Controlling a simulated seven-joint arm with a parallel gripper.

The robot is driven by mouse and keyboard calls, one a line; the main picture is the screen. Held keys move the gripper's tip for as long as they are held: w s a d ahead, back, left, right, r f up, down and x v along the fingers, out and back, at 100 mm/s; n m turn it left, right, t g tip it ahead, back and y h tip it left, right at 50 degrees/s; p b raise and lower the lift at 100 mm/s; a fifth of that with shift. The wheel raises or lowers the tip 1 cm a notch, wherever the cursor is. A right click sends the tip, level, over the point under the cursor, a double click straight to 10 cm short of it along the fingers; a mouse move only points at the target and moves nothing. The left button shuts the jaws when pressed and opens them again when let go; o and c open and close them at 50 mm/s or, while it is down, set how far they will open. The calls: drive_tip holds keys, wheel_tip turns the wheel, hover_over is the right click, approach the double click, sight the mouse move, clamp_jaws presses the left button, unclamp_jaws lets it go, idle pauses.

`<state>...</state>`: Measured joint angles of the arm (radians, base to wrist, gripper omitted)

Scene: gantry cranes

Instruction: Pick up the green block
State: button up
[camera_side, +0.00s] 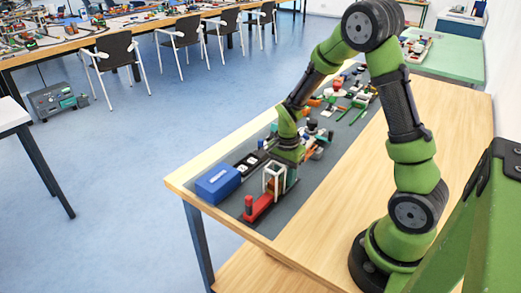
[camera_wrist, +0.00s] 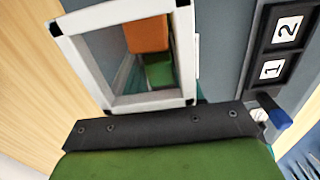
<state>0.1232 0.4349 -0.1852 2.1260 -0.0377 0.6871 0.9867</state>
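The green block (camera_wrist: 159,72) shows in the wrist view through a white upright frame with black corners (camera_wrist: 75,60). It sits beside or under an orange block (camera_wrist: 147,35), partly hidden by it. In the side view the white frame (camera_side: 266,178) stands near the front of the grey mat, with the green block too small to make out. My gripper (camera_side: 288,158) is low over the mat, just behind the frame in that view. In the wrist view only a dark bar and green housing of it show, and the fingertips are hidden, so its opening is unclear.
A blue box (camera_side: 217,184) and a red piece (camera_side: 256,208) lie near the mat's front end. A black tile numbered 1 and 2 (camera_wrist: 277,48) lies right of the frame. Several small parts (camera_side: 345,103) crowd the mat's far end. Bare wood (camera_side: 345,205) is clear.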

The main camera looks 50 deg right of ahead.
drive_tip(key=c, duration=0.6)
drive_tip(key=shift+o, duration=0.2)
drive_tip(key=shift+r, duration=3.75)
